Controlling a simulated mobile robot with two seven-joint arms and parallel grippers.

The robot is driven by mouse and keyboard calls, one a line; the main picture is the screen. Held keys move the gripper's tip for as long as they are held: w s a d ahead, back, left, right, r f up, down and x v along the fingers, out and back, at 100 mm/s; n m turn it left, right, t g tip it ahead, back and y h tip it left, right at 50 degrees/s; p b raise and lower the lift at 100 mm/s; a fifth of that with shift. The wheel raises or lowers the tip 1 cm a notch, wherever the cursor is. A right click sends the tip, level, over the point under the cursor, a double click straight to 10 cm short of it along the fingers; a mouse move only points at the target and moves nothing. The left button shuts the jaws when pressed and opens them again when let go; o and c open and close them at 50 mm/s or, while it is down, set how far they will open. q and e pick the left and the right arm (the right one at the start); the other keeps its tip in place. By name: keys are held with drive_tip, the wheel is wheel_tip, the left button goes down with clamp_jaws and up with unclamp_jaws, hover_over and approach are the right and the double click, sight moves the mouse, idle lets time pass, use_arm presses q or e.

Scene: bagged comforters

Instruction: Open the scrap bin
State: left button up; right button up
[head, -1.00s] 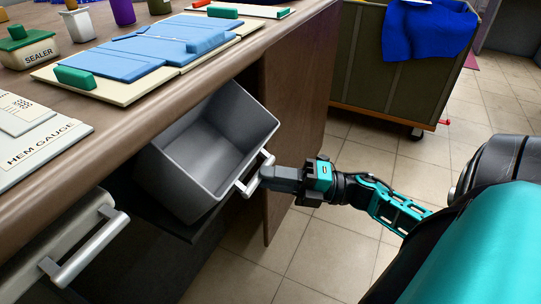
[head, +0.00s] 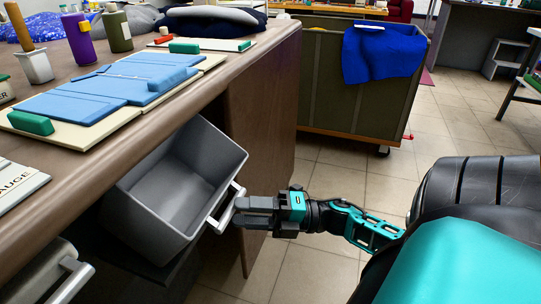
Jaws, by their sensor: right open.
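The scrap bin (head: 185,185) is a grey open-topped bin under the counter. It is tilted outward, and its empty-looking inside shows. Its light bar handle (head: 228,208) is on the front face. My right gripper (head: 240,212) is open at the handle, with its dark fingers pointing left and close to the bar. I cannot tell whether the fingers touch it. My left gripper is not in view.
The wooden counter (head: 205,95) overhangs the bin and carries blue folded fabric (head: 110,88) on boards. A second handle (head: 70,280) is at the lower left. A large cart (head: 330,85) with blue cloth stands behind.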

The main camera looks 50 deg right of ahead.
drive_tip(key=v, duration=1.2)
drive_tip(key=shift+p, duration=0.4)
drive_tip(key=shift+f, duration=0.1)
